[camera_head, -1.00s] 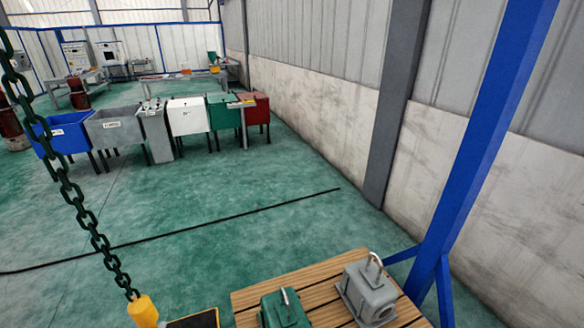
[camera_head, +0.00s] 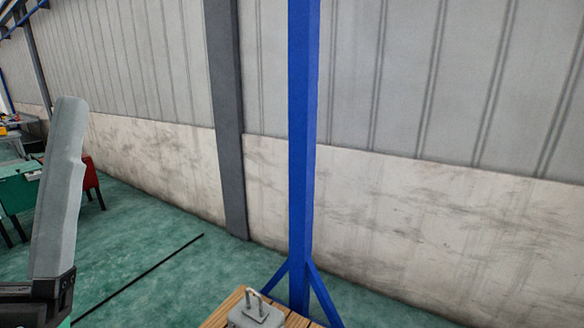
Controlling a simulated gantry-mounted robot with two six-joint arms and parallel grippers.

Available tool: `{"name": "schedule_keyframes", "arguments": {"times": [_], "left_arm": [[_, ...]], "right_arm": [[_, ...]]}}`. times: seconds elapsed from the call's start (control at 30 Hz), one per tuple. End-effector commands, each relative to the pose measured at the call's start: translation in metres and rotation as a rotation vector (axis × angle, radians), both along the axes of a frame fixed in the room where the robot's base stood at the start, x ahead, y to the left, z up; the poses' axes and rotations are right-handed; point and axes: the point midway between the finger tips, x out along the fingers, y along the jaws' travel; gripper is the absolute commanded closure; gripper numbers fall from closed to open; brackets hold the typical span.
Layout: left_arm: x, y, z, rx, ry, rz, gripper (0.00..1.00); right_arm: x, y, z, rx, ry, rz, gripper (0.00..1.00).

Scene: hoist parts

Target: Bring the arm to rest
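My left gripper (camera_head: 58,190) shows at the left edge. One long grey finger points up from a black mount, and the rest is cut off by the frame. I cannot tell whether it is open, shut or holding anything. My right gripper is not in view. A grey metal part (camera_head: 255,314) with a shackle-like loop on top stands on a wooden slatted pallet or table (camera_head: 222,314) at the bottom centre, partly cut off. The finger is well apart from it in the picture.
A blue post (camera_head: 302,140) with angled braces stands behind the wooden surface. A grey column (camera_head: 226,120) and a wall (camera_head: 420,210) lie beyond.

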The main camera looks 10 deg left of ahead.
Motion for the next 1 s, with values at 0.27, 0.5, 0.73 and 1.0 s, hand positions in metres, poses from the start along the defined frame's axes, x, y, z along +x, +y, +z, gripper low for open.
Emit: {"name": "schedule_keyframes", "arguments": {"times": [0.27,0.5,0.73,1.0], "left_arm": [[0.024,-0.007,0.021,-0.295,0.267,-0.497,0.31],[0.024,-0.006,0.122,-0.294,0.269,-0.492,0.31],[0.025,-0.006,0.226,-0.293,0.269,-0.490,0.31],[0.025,-0.006,0.265,-0.293,0.270,-0.489,0.31]], "right_arm": [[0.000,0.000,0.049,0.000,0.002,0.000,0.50],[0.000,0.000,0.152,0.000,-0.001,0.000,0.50],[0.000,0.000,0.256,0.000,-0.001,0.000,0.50],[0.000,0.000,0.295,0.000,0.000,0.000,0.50]]}}
